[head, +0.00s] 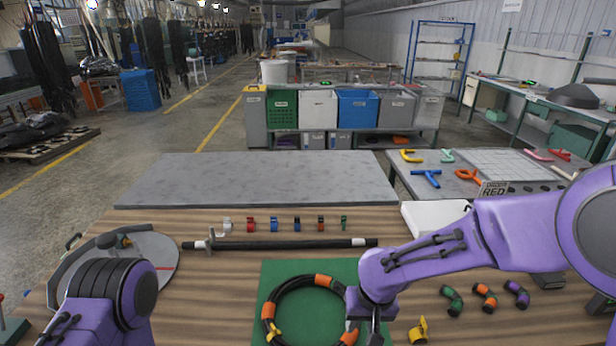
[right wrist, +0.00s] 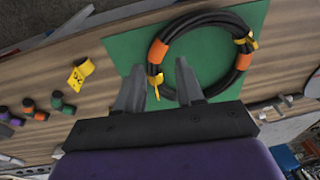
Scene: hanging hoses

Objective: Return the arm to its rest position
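My right gripper (head: 364,335) hangs at the front edge of the green mat (head: 262,275), by the right side of a coiled black hose (head: 290,284) with orange bands and yellow ties. In the right wrist view my right gripper (right wrist: 159,66) is open, its two fingers apart. The near edge of the coil (right wrist: 215,92) shows beyond and between the fingers, with an orange band and a yellow tie close to the tips. Nothing is visibly gripped; whether the fingers touch the hose cannot be told. My left arm shows at the lower left of the head view; its gripper is out of view.
A straight black hose (head: 290,244) lies behind the mat, with several small coloured clips (head: 272,224) beyond it. A yellow tagged piece (head: 419,330) and several banded fittings (head: 484,297) lie right of the mat. A round grey plate (head: 150,262) is at left.

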